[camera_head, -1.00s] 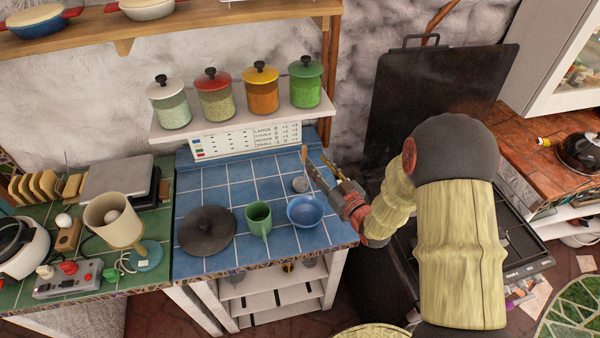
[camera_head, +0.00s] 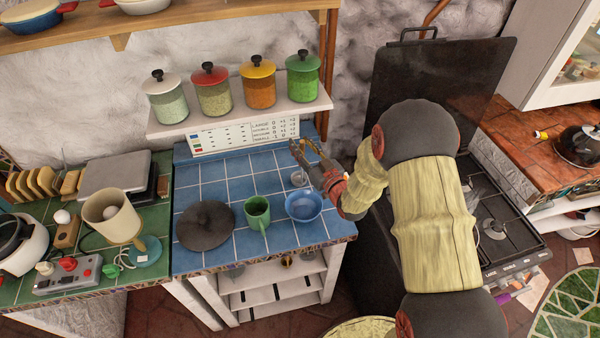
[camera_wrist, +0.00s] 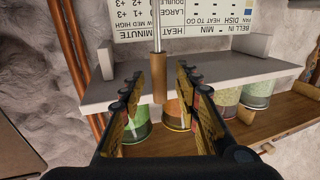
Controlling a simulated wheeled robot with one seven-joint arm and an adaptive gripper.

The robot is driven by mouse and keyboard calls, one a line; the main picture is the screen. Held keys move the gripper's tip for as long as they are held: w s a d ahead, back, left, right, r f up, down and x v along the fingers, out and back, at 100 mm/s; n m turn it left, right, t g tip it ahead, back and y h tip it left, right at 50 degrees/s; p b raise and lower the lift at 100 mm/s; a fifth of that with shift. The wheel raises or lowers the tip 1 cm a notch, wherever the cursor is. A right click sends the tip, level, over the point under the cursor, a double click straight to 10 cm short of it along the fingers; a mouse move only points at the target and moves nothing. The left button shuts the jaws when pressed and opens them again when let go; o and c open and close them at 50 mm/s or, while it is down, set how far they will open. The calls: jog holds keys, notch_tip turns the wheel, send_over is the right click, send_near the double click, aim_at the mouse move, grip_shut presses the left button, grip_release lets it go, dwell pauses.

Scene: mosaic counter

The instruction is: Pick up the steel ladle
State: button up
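The steel ladle (camera_head: 299,180) stands upright near the back right of the blue tiled counter (camera_head: 232,187), its bowl low and its handle up. In the wrist view, its thin steel shaft and wooden handle end (camera_wrist: 159,86) show between my fingers, with a gap visible on each side. In the head view my fingers hide most of the handle.
A blue bowl (camera_head: 304,206), a green mug (camera_head: 257,212) and a dark round lid (camera_head: 205,226) lie in front and to the left. A white shelf (camera_head: 240,117) with several jars hangs behind. A stove (camera_head: 497,228) is to the right.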

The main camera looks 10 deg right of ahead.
jog(key=shift+c, duration=1.2)
grip_shut()
jog(key=shift+r, duration=0.15)
